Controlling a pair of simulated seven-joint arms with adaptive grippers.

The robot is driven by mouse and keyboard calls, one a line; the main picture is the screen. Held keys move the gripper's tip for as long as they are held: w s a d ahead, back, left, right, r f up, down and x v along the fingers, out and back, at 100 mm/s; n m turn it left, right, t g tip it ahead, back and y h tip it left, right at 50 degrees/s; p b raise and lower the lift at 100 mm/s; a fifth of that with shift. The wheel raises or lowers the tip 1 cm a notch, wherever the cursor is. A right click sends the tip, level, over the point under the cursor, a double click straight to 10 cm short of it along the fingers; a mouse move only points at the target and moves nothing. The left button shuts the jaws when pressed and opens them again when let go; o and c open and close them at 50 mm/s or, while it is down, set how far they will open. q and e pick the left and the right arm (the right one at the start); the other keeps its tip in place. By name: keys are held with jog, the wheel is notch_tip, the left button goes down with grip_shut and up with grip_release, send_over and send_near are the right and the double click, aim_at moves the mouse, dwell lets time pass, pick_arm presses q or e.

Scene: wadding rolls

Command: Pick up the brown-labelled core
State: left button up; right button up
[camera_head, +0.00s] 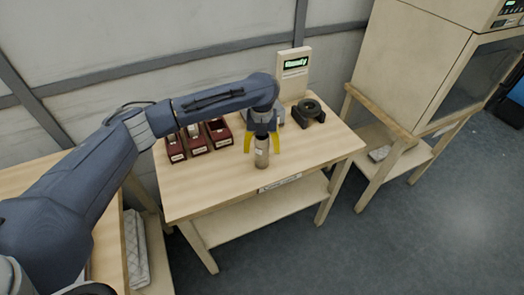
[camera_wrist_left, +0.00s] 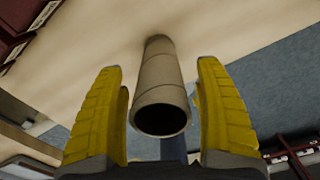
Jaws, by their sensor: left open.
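A grey-beige hollow core (camera_head: 261,157) stands upright on the table near its front edge. In the left wrist view, the core (camera_wrist_left: 160,72) shows its dark open end towards the camera and thin seam lines around its body. I cannot make out a brown label on it. My left gripper (camera_head: 262,148) points down over the core, its yellow fingers one on each side. In the left wrist view, the left gripper (camera_wrist_left: 161,75) is open, with visible gaps between the core and both fingers. My right gripper is not in view.
Several dark red labelled boxes (camera_head: 221,133) stand left of the core; a light piece stands in one. A dark ring-shaped fixture (camera_head: 309,112) and a sign with a green display (camera_head: 294,67) are at the back right. The table's (camera_head: 320,146) right front is clear.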

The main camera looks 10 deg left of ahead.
pick_arm(q)
jog(key=shift+f, duration=1.15)
jog(key=shift+c, duration=0.3)
jog(key=c, duration=1.3)
jog(key=shift+r, duration=0.1)
